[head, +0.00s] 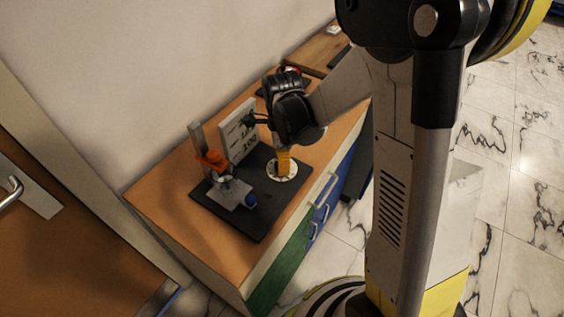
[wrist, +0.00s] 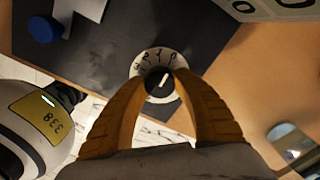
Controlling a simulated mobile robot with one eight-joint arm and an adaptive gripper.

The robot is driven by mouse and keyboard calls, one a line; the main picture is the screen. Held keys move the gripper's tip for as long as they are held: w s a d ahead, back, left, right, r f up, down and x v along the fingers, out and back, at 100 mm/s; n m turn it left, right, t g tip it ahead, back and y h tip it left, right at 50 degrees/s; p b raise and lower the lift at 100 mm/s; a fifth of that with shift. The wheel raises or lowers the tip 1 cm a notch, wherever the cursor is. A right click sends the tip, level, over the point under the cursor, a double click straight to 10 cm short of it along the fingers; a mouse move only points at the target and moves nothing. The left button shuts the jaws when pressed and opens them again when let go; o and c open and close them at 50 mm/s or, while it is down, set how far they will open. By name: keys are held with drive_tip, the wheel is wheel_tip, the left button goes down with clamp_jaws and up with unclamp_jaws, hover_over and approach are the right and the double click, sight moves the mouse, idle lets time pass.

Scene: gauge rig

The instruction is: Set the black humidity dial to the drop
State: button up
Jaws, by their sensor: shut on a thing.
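The black humidity dial (wrist: 158,82) sits in the middle of a round white scale plate (wrist: 146,62) with dark marks. Its white pointer line tilts up and to the right in the wrist view. My gripper (wrist: 160,80) has its two orange fingers closed on the dial's sides from above. In the head view the gripper (head: 283,160) reaches down to the white scale plate (head: 281,172), and the fingers hide the dial there. The marks are too small to tell which one is the drop.
The plate lies on a dark base board (head: 257,222) on a wooden cabinet (head: 160,200). A white panel with printing (head: 238,135), an orange-topped stand (head: 212,160) and a blue knob (head: 251,200) share the board. A wall rises behind.

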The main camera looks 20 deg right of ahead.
drive_tip(key=n, duration=0.8)
drive_tip(key=shift+b, duration=0.4)
drive_tip(key=n, duration=0.3)
drive_tip(key=shift+n, duration=0.3)
drive_tip(key=n, duration=0.8)
drive_tip(key=shift+b, duration=0.3)
drive_tip(key=n, duration=0.3)
drive_tip(key=shift+n, duration=0.4)
drive_tip(key=n, duration=0.5)
drive_tip(key=shift+n, duration=0.7)
